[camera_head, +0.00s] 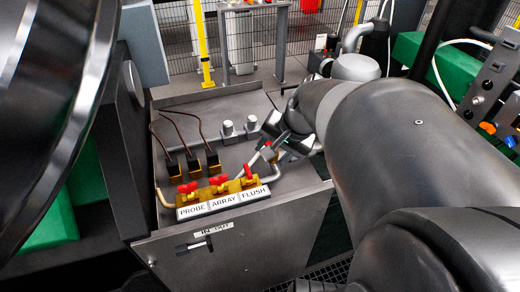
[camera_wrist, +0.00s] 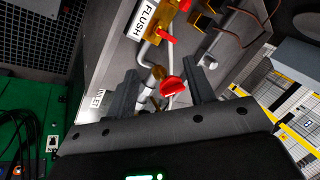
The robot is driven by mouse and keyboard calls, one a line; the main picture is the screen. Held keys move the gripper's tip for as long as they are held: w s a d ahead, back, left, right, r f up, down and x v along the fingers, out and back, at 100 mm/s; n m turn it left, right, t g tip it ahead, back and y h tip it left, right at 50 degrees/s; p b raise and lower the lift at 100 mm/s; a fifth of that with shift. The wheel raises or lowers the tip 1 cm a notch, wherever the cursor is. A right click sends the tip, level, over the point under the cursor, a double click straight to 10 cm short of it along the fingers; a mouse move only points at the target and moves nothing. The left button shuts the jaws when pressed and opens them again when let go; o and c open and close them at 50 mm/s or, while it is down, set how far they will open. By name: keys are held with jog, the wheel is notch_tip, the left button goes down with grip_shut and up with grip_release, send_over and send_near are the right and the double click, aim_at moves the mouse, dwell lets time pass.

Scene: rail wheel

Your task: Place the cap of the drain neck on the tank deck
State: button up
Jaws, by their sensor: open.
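A red cap-like part (camera_wrist: 173,90) shows between my gripper's two fingers in the wrist view, close to a silver pipe (camera_wrist: 150,58). In the head view a small red spot (camera_head: 267,145) beside my gripper (camera_head: 285,143) looks like the same part. My gripper (camera_wrist: 160,70) is open, its fingers apart on either side of the red part; I cannot tell whether either touches it. Whether the red part sits on the drain neck is unclear. The grey tank deck (camera_head: 215,147) lies below and left of my gripper, with bare metal between the fittings.
A brass valve row with red handles (camera_head: 219,181) stands along the deck's front, above the PROBE, ARRAY and FLUSH labels (camera_head: 223,202). Black-and-brass blocks (camera_head: 193,164) with brown lines and two silver knobs (camera_head: 228,128) stand behind. A dark wheel (camera_head: 60,100) fills the left.

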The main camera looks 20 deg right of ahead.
jog(key=s+a+r+n+t+h, duration=0.1)
jog(key=s+a+r+n, duration=0.3)
jog(key=s+n, duration=0.4)
jog(key=shift+s+a+r+h, duration=0.2)
jog(key=shift+s+r+h, duration=0.3)
jog(key=shift+s+h, duration=0.45)
jog(key=shift+s, duration=0.15)
